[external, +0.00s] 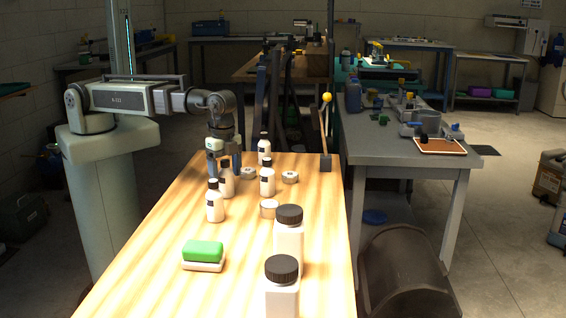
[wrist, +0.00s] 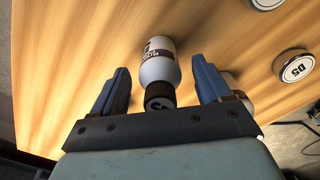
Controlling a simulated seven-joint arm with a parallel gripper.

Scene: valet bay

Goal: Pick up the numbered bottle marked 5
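Several white bottles with black caps stand on the wooden table. One bottle (wrist: 157,68) lies between my open gripper's (wrist: 161,80) blue fingers in the wrist view, with a gap on each side. Its cap (wrist: 160,97) carries a pale mark that I cannot read surely. In the external view my gripper (external: 223,168) is low at the table's left side, close to a bottle (external: 227,184). Other bottles stand at the front left (external: 215,207), to the right (external: 267,182) and behind (external: 264,148). Their numbers are too small to read. Another bottle is partly hidden behind the right finger in the wrist view.
A round tin marked D5 (wrist: 297,68) lies right of the bottles. Two large white jars (external: 289,245) (external: 281,297) stand at the table's front right. A green sponge (external: 203,251) sits on a white dish at the front left. The wooden table (external: 150,285) is clear around it.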

